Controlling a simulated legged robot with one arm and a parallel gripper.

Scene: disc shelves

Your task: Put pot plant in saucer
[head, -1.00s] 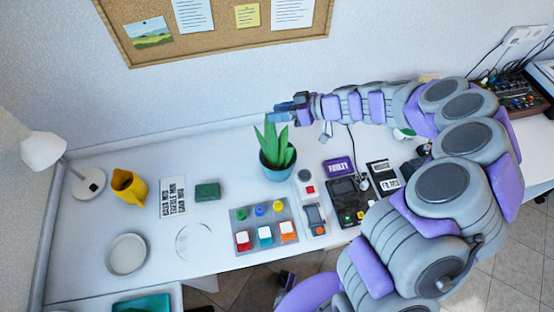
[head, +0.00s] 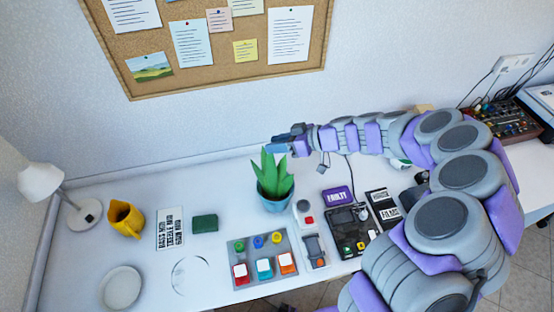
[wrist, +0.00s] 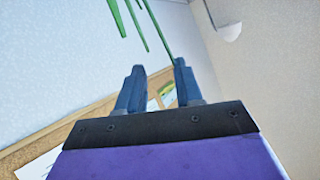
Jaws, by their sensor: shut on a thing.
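The pot plant (head: 274,200) has long green leaves in a teal pot. It is upright at the back middle of the white desk in the head view. Its leaves (wrist: 140,25) hang into the top of the wrist view, one reaching the right fingertip. My gripper (head: 285,141) is at the leaf tips, shut on the plant. Its fingers (wrist: 158,78) stand apart in the wrist view, and the grip point is not clear. I cannot tell whether the pot touches the desk. The saucer (head: 121,288), a round white dish, lies at the front left.
A yellow jug (head: 124,219) and white lamp (head: 42,182) stand at the left. A button panel (head: 262,258) and devices (head: 352,228) lie in front and right of the plant. A clear disc (head: 190,277) lies right of the saucer. A corkboard (head: 225,80) hangs behind.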

